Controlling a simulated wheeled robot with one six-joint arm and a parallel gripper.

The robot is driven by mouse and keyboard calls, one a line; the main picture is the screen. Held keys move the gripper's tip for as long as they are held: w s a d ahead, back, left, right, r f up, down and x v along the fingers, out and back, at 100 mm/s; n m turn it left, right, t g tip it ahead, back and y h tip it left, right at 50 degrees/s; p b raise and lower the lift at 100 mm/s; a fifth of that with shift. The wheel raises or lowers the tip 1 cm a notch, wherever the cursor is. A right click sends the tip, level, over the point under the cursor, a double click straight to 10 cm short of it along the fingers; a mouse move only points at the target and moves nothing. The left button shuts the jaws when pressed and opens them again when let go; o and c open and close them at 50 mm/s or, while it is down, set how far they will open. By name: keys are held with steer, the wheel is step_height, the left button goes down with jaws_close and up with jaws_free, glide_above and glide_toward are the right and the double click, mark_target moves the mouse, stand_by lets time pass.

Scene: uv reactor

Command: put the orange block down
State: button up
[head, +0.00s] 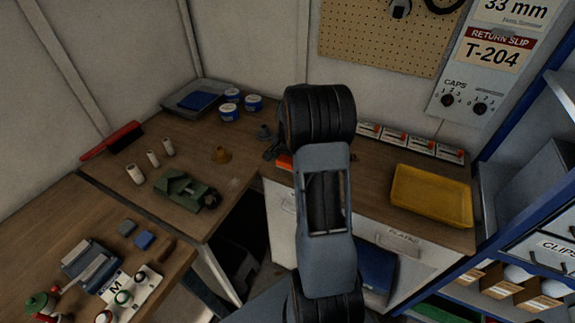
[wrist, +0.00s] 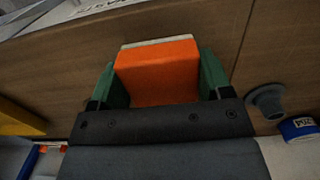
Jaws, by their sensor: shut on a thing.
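The orange block (wrist: 158,72) is between the two green fingers of my gripper (wrist: 158,80) in the wrist view, with a finger against each side. A pale strip shows along its far edge. In the head view a small part of the orange block (head: 284,161) shows beside my arm, over the back wooden worktop (head: 235,150). My arm hides most of the gripper there. I cannot tell whether the block touches the worktop.
A grey flared piece (wrist: 266,100) and a blue-and-white tub (wrist: 299,128) are close to the gripper's right in the wrist view. A yellow tray (head: 432,196) stands to the right.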

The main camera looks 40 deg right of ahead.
steer(key=shift+f, duration=1.6)
steer(key=shift+f, duration=0.1)
steer(key=shift+f, duration=0.15)
steer(key=o, duration=1.2)
